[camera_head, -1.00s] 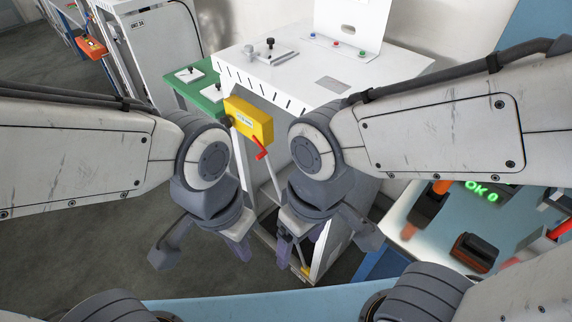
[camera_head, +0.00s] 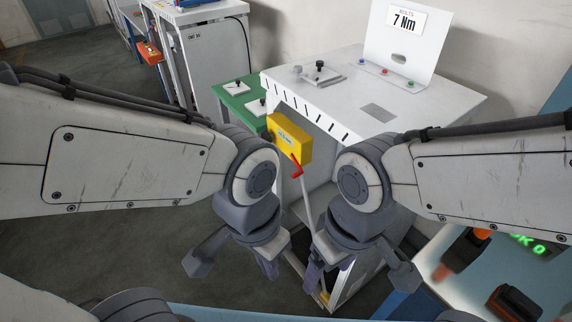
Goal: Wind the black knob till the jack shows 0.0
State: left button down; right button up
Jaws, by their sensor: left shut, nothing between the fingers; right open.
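A yellow box (camera_head: 290,138) with a small pale display, too small to read, is fixed to the front of the white cabinet. Other black knobs stand on plates: one on the cabinet top (camera_head: 320,64) and others on the green table (camera_head: 238,84). My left gripper (camera_head: 268,266) is shut and empty, below the yellow box. My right gripper (camera_head: 314,278) is open and empty, low in front of the cabinet. Neither touches a knob.
The white cabinet (camera_head: 440,92) carries coloured buttons and a panel with a "7 Nm" sign (camera_head: 404,20). A pale blue bench (camera_head: 455,300) with orange-and-black tools and a green "OK 0" display stands at the right. Grey floor (camera_head: 190,250) is clear at the left.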

aim_at(266, 135)
jog(key=z, duration=1.15)
jog(key=k, duration=0.9)
jog(key=u, duration=1)
jog(key=i, duration=0.5)
